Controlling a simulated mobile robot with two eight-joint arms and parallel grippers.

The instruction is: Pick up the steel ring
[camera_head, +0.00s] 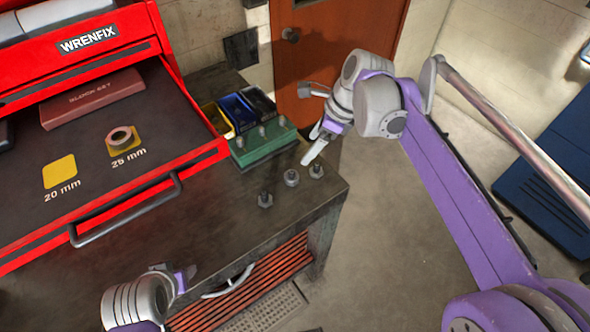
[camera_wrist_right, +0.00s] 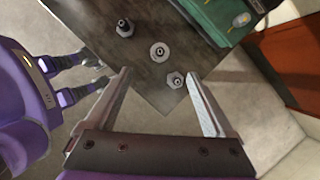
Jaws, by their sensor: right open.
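On the bench corner stand three small metal pieces. The middle one (camera_head: 291,177) looks round, like a ring around a post, also in the right wrist view (camera_wrist_right: 160,51); the outer two look like hex nuts on posts. My right gripper (camera_head: 318,146) is beside and above these pieces, open and empty; its fingers (camera_wrist_right: 160,95) are spread in the wrist view. My left gripper (camera_head: 190,280) is low at the bench's front edge, its two fingers apart in the wrist view (camera_wrist_right: 97,72).
The yellow square marked 20 mm (camera_head: 60,171) is bare. A dark red case (camera_head: 92,98) lies at the drawer's back. A green block with several posts (camera_head: 263,146) stands behind the bench pieces, with yellow, blue and black bins (camera_head: 238,112) behind it. The drawer handle (camera_head: 125,216) sticks out.

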